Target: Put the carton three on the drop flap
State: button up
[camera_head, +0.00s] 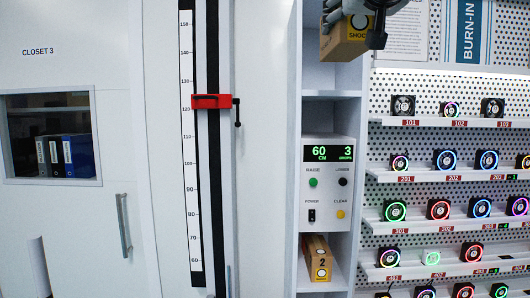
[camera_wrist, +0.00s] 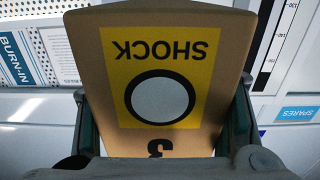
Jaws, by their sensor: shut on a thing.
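Carton three (camera_head: 345,42) is a brown box with a yellow "SHOCK" label, at the top of the head view. In the wrist view carton three (camera_wrist: 160,85) fills the middle, its label and the number 3 upside down. My gripper (camera_wrist: 165,125) is shut on it, with one finger on each side. In the head view my gripper (camera_head: 362,12) is partly cut off by the top edge, above the shelf column. I cannot make out the drop flap for certain; a red bracket (camera_head: 212,101) sits on the vertical height scale at about the 125 mark.
A control panel (camera_head: 328,182) reads 60 cm and 3 drops. Carton two (camera_head: 318,260) lies in the cubby below it. Shelves of lit fans (camera_head: 445,160) fill the right side. A closet door (camera_head: 65,220) is at left.

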jog(key=shift+s+r, duration=0.1)
jog(key=shift+s, duration=0.3)
jog(key=shift+w+f, duration=0.25)
jog(key=shift+f, duration=0.25)
jog(key=shift+w+f, duration=0.2)
jog(key=shift+f, duration=0.65)
jog(key=w+d+f, duration=0.1)
jog(key=w+f, duration=0.1)
jog(key=f, duration=2)
jog(key=w+d+f, duration=0.1)
jog(key=w+f, duration=0.2)
jog(key=f, duration=1.9)
jog(key=w+d+f, duration=0.1)
jog(key=w+f, duration=0.2)
jog(key=f, duration=1.9)
jog(key=shift+w+f, duration=0.15)
jog(key=shift+f, duration=0.15)
jog(key=shift+c, duration=0.2)
